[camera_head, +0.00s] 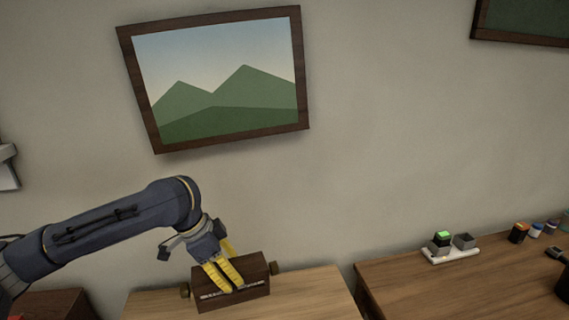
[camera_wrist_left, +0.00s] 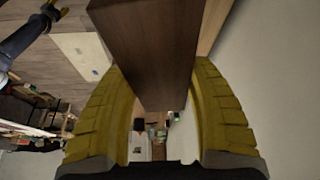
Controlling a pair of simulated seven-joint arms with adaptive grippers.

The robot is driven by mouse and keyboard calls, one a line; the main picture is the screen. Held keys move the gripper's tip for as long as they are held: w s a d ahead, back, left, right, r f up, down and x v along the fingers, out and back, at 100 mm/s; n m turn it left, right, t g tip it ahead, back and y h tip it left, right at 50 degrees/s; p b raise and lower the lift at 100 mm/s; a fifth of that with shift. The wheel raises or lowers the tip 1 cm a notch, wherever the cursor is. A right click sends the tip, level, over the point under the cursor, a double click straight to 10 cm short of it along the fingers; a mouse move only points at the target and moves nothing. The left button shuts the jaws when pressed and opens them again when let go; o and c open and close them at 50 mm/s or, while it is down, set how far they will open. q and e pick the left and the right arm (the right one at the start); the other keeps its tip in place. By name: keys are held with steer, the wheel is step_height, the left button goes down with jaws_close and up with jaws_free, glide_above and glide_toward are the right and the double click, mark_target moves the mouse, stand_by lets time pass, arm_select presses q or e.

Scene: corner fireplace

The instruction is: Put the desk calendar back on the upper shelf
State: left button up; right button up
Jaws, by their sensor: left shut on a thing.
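The desk calendar looks like a dark brown wooden block (camera_head: 252,290) with a round knob at each end and a pale strip on its face. It is at the bottom of the head view, over a light wooden top (camera_head: 315,292). My left gripper (camera_head: 224,284) is shut on it, yellow fingers on either side. In the left wrist view the block (camera_wrist_left: 150,50) fills the space between the fingers (camera_wrist_left: 165,115). I cannot tell whether the block touches the wood below. A dark arm end, probably my right, shows at the top left of the wrist view, its jaws unclear.
A second wooden top (camera_head: 440,285) stands at the right, past a narrow gap. On it are a white tray (camera_head: 451,256) with small blocks and several small jars (camera_head: 518,233). A framed mountain picture (camera_head: 215,80) hangs on the wall above.

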mark_target(218, 266)
arm_select(q)
steer(key=shift+w+a+f+n+t, duration=0.1)
steer(key=shift+a+n+t, duration=0.15)
steer(key=shift+n, duration=0.35)
steer(key=shift+w+a+f+n+t, duration=0.15)
steer(key=shift+n+t, duration=0.1)
steer(key=shift+n, duration=0.35)
steer(key=n, duration=0.1)
steer(key=a+n+t+y, duration=0.1)
steer(key=n, duration=0.1)
steer(key=f+n, duration=0.1)
steer(key=n, duration=0.1)
steer(key=shift+w+a+y, duration=0.3)
steer(key=shift+a+y, duration=0.05)
steer(key=shift+y, duration=0.05)
steer(key=n, duration=0.1)
steer(key=a+n+y, duration=0.1)
steer(key=n, duration=0.1)
steer(key=n+t, duration=0.1)
steer(key=shift+w+a+f+y, duration=0.25)
steer(key=shift+w+f+y, duration=0.05)
steer(key=shift+f, duration=0.1)
steer(key=shift+w+a+f+n+y, duration=0.1)
steer(key=shift+a+n+y, duration=0.35)
steer(key=shift+n, duration=0.65)
